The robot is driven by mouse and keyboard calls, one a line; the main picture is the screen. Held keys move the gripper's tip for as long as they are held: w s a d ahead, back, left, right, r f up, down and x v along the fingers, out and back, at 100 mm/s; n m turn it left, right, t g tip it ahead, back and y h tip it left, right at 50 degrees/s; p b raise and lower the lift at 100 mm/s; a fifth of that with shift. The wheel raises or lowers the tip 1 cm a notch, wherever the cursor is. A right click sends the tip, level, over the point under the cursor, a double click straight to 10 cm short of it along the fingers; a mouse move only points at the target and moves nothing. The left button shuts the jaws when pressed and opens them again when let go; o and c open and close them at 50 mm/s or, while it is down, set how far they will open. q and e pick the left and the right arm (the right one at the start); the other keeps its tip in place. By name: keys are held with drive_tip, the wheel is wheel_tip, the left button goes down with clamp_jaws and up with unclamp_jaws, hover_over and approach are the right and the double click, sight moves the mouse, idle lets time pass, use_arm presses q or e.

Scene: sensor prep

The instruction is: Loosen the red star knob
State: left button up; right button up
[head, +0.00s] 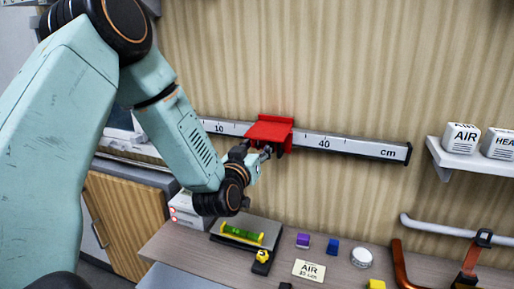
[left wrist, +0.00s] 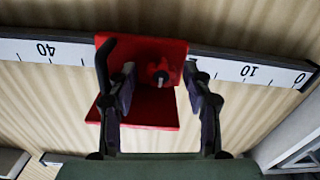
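The red star knob (left wrist: 159,73) sits on the face of a red slider (left wrist: 150,112), with a thin pin at its middle. In the head view the red slider (head: 270,130) is on the ruler rail, and the knob is hidden there. My left gripper (head: 262,155) is up against the slider's lower front. In the left wrist view its two fingers (left wrist: 160,82) are apart, one on each side of the knob, with gaps between. Whether either finger touches the slider is unclear. My right gripper is not in view.
The ruler rail (head: 355,147) runs along the wood wall. A shelf (head: 470,161) at right holds white AIR and HEA blocks.

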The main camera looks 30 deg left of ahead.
use_arm(q)
drive_tip(key=shift+w+f, duration=0.1)
drive_tip(key=shift+f, duration=0.05)
drive_tip(key=v, duration=0.7)
drive_tip(key=shift+s, duration=0.3)
idle(0.5)
